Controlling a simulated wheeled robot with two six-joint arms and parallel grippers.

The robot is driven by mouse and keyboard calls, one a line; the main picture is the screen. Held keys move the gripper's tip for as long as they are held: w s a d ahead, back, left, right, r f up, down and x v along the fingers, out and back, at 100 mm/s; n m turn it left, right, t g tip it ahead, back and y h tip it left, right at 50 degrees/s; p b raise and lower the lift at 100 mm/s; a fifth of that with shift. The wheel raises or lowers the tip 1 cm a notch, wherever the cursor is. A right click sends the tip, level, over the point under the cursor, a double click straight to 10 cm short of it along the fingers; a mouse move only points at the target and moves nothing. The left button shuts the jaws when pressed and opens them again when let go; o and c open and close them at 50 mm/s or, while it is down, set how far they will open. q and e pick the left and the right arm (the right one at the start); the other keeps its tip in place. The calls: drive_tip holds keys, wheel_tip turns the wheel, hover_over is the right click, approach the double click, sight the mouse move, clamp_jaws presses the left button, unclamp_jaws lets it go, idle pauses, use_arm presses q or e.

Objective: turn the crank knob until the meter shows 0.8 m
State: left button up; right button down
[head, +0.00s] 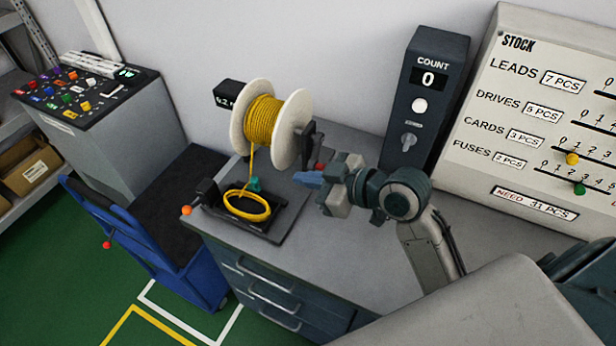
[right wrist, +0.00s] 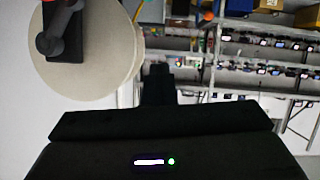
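A white spool (head: 293,112) wound with yellow cable (head: 264,118) stands on the grey bench. The dark crank (head: 306,142) is on its right side, and a small red knob (head: 320,166) shows below it. The black meter (head: 229,94) behind the spool seems to read 0.2; its right part is hidden. My right gripper (head: 312,179) is right beside the red knob, its blue tips pointing left; I cannot tell whether it grips the knob. In the right wrist view the spool (right wrist: 110,75) and crank (right wrist: 60,30) show at upper left. My left gripper is out of view.
A cable coil (head: 246,205) lies in a black tray (head: 273,232), with an orange-tipped lever (head: 187,210) at its left. A COUNT box (head: 425,95) and STOCK board (head: 545,100) stand to the right. A blue cart (head: 150,235) stands left of the bench.

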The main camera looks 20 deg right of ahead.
drive_tip(key=shift+s+a+r+p, duration=0.35)
drive_tip(key=shift+s+a+r, duration=0.15)
drive_tip(key=shift+a+r, duration=0.15)
drive_tip(key=shift+d, duration=0.1)
drive_tip(key=shift+r, duration=0.1)
drive_tip(key=shift+s+a+r+p, duration=0.7)
drive_tip(key=shift+a+r+p, duration=0.1)
drive_tip(key=shift+a+r, duration=0.05)
